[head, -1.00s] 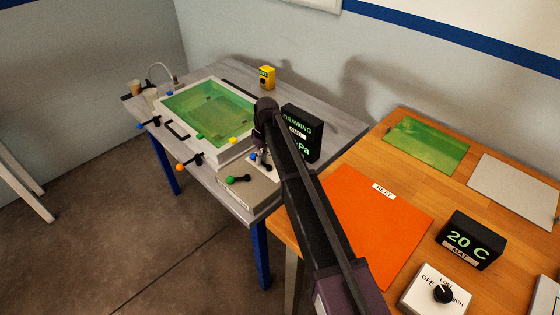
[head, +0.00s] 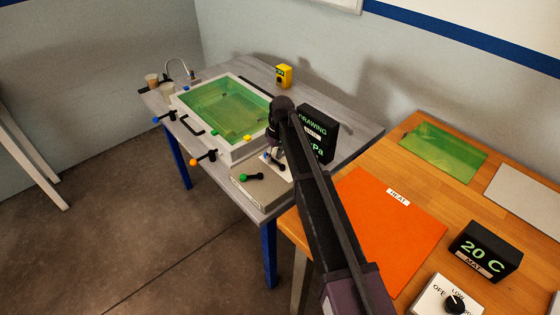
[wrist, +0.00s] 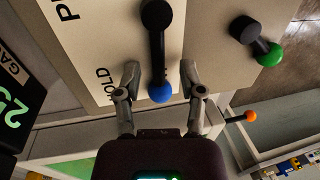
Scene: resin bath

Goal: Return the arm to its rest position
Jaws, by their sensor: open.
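My gripper (wrist: 160,78) is open, with one finger on each side of the blue end of a black lever (wrist: 157,45). The lever lies on a pale plate (wrist: 85,40) lettered "HOLD". I cannot tell whether the fingers touch the lever. In the head view my dark arm reaches from the bottom right to the control box (head: 255,190) beside the bath, and it hides part of the box. A green-ended lever (head: 251,177) sits on the same box; it also shows in the wrist view (wrist: 256,40).
The green resin bath (head: 180,100) stands behind the box. An orange-ended lever (head: 204,158) juts from its front. A black pressure display (head: 317,132) stands close to the arm's right. A wooden table with an orange heat mat (head: 385,235) lies right. Floor is open at left.

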